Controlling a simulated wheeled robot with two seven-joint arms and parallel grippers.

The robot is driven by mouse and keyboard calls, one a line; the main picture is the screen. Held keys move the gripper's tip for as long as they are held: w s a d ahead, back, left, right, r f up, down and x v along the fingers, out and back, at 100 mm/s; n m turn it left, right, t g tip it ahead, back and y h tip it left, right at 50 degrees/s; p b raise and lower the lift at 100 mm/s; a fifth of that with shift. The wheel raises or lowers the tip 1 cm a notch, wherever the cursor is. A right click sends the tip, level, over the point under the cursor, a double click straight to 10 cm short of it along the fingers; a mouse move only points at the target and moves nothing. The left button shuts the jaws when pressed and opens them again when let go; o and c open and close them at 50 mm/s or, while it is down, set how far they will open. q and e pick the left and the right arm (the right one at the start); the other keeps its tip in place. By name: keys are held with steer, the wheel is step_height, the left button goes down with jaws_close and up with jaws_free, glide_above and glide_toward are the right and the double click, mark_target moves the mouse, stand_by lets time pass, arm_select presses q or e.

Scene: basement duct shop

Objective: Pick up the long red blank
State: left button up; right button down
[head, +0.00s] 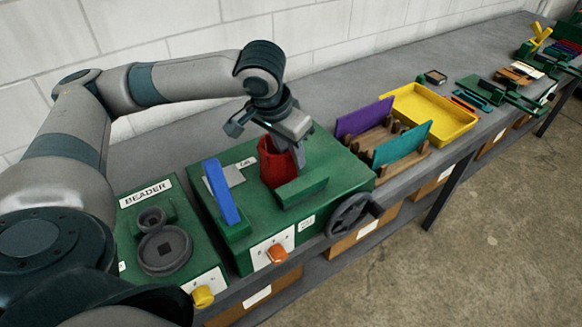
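A red piece (274,163) with a curved, rolled-looking form stands upright in the green machine (338,168) on the bench. I cannot tell whether it is the long red blank. My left gripper (297,148) reaches down at the top right of this red piece. Its fingers overlap the piece in the head view, and I cannot tell whether they grip it. Small red strips (463,103) lie farther along the bench, right of the yellow tray (432,113). My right gripper is not in view.
A blue plate (221,192) stands on the green machine, left of the red piece. The beader (163,246) is at the near left. A wooden rack (381,139) holds a purple and a teal sheet. A dark handwheel (350,214) sticks out in front. Bare bench lies behind the machines.

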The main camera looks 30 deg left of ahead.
arm_select(q)
steer(key=c, duration=0.5)
jaws_close()
step_height(320, 180, up, 18)
steer(key=b, duration=0.3)
